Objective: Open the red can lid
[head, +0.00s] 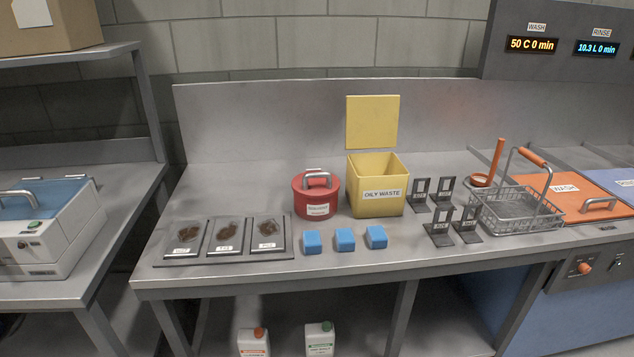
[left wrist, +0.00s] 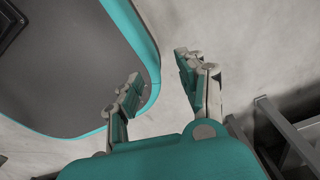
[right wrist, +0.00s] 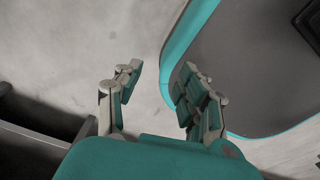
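The red can (head: 316,196) stands upright on the steel counter, left of the yellow bin. Its red lid (head: 303,181) is on, with a grey arched handle (head: 317,176) on top. Neither gripper shows in the head view. My left gripper (left wrist: 158,75) is open and empty in the left wrist view, above the floor beside my own base. My right gripper (right wrist: 163,78) is open and empty in the right wrist view, also above the floor beside my base. Both are away from the can.
The yellow OILY WASTE bin (head: 378,205) stands open beside the can. Blue blocks (head: 345,239) lie in front, and a tray of dirty plates (head: 225,240) is at left. Black stands (head: 437,226), a wire basket (head: 520,215) and an orange WASH lid (head: 565,190) are at right.

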